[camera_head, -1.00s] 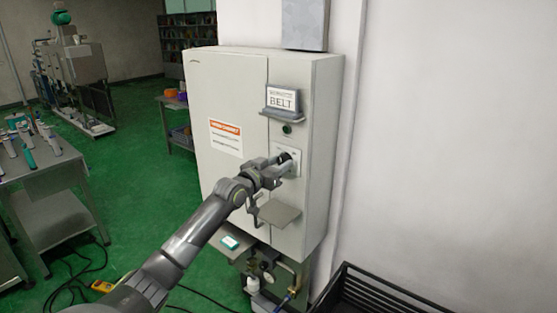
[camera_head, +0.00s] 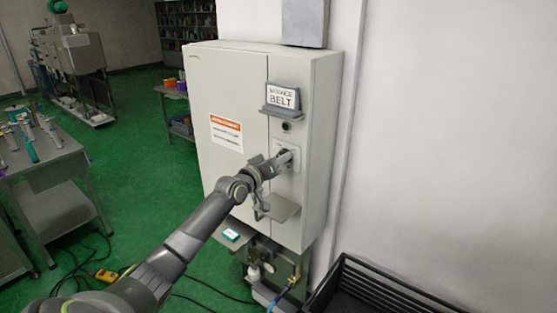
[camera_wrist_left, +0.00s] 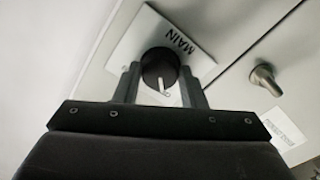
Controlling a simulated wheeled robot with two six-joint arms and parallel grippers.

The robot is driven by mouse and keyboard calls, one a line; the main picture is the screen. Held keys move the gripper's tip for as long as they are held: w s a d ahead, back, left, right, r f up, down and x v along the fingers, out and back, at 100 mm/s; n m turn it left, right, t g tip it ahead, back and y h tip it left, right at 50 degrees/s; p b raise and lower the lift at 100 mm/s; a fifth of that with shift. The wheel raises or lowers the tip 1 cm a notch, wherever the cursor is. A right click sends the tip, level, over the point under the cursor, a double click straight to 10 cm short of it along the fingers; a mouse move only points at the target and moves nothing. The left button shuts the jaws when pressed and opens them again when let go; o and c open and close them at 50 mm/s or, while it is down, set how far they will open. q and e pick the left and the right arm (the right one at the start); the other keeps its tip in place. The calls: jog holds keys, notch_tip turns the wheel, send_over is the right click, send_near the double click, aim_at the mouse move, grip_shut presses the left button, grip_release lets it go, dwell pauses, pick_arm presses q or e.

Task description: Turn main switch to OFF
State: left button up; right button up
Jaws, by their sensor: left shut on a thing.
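The main switch is a round black knob (camera_wrist_left: 160,66) with a white pointer line, on a white plate (camera_wrist_left: 203,64) lettered MAIN. In the left wrist view the knob sits between the two fingers of my left gripper (camera_wrist_left: 160,84), which is shut on it. The plate looks tilted in that view, and the pointer points down and slightly right. In the head view my left gripper (camera_head: 284,159) is at the plate (camera_head: 293,148) on the right part of the cabinet front and hides most of the knob. My right gripper is not in view.
The grey cabinet (camera_head: 228,85) stands against a white wall. A sign reading BELT (camera_head: 283,96) is above the switch, and a small shelf (camera_head: 284,208) juts out below it. A black crate (camera_head: 350,285) is at the lower right. A metal latch (camera_wrist_left: 265,78) is beside the plate.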

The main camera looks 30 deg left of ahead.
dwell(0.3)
pick_arm(q)
jog(key=o, duration=1)
jog(key=s+a+p, duration=0.1)
jog(key=s+p, duration=0.3)
jog(key=s, duration=1.3)
jog(key=shift+s+a+p, duration=0.15)
jog(key=shift+a+p, duration=0.05)
jog(key=shift+p, duration=0.15)
jog(key=shift+f, duration=0.1)
